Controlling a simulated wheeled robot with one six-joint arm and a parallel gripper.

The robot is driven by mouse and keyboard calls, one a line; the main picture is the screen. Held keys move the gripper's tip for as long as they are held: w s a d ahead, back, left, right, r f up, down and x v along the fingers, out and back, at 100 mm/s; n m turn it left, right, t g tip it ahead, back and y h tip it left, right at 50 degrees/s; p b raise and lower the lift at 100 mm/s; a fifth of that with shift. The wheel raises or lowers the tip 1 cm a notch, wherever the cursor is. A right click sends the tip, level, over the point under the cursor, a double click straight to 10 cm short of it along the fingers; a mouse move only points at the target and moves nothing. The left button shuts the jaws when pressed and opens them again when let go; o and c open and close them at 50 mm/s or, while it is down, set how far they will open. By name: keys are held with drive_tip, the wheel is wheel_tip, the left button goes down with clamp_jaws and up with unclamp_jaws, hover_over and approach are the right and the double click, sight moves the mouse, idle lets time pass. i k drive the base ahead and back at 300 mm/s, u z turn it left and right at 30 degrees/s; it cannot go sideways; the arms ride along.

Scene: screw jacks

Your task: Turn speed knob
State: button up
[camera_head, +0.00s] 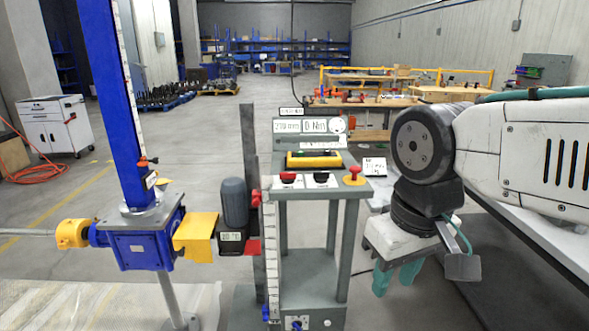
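The grey control stand (341,187) is in the middle of the view. Its sloped top carries two small knobs on white labels, a left knob (288,177) and a right knob (321,177). The label text is too small to read, so I cannot tell which is the speed knob. A red mushroom button (354,172) on a yellow base sits to their right. My gripper (397,277) hangs to the right of the stand, below its top, pointing down. Its two teal fingers look apart, with nothing seen between them. Their tips are clear of the knobs.
Displays reading 210 mm (287,126) and 0 Nm (314,126) stand behind the knobs. A yellow-and-black device (314,160) lies between. A blue screw jack (139,243) with a tall blue column and grey motor (235,203) stands left. A table edge is at right.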

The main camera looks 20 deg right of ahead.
sight(321, 178)
drive_tip(key=u, duration=0.2)
drive_tip(key=i, duration=1.1)
drive_tip(key=z, duration=0.3)
